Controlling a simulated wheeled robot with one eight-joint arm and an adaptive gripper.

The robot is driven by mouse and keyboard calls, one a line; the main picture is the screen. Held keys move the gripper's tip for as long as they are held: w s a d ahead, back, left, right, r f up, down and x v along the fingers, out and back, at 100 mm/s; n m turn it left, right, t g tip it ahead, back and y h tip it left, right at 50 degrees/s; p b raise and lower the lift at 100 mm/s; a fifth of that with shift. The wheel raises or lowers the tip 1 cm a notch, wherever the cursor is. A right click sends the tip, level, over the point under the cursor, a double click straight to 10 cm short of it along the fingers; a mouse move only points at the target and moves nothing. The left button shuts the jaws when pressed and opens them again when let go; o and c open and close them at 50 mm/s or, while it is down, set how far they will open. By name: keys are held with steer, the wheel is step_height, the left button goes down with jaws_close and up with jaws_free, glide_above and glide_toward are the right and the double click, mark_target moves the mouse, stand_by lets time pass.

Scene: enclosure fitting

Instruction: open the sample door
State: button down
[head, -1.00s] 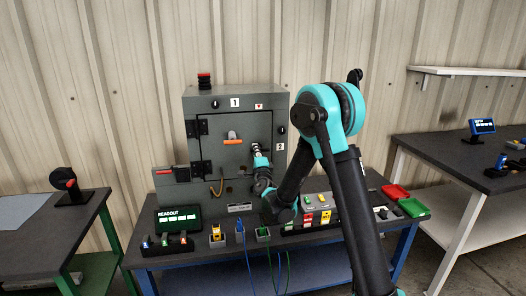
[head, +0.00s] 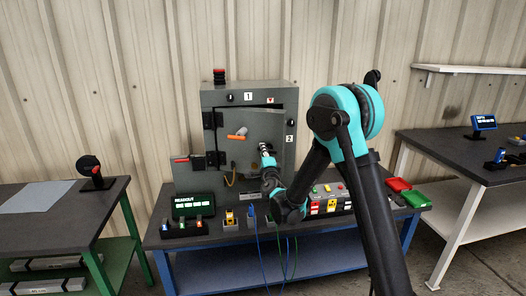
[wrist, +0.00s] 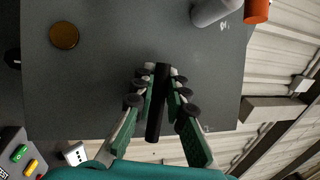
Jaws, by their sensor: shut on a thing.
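The sample door (head: 240,150) is a grey panel on the front of the grey cabinet (head: 186,182), hinged at its left. It stands ajar, with a dark gap along its top and right side. Its orange-tipped lever (head: 237,136) sits tilted near the upper middle. My gripper (head: 265,150) is at the door's right side. In the wrist view my gripper (wrist: 158,90) is shut on a black bar handle (wrist: 157,115), with one finger on each side of it. The grey door face (wrist: 110,75) fills much of that view. My wrist hides part of the door's lower right in the head view.
A readout screen (head: 193,206), small coloured parts and cables stand on the bench before the cabinet. A button box (head: 328,198) and red (head: 398,184) and green (head: 414,199) trays lie to the right. Side benches stand left (head: 60,225) and right (head: 450,150).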

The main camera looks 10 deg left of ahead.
steer(key=c, duration=1.5)
jaws_free()
steer(key=shift+c, duration=0.2)
steer(key=v, duration=1.2)
steer(key=shift+c, duration=0.4)
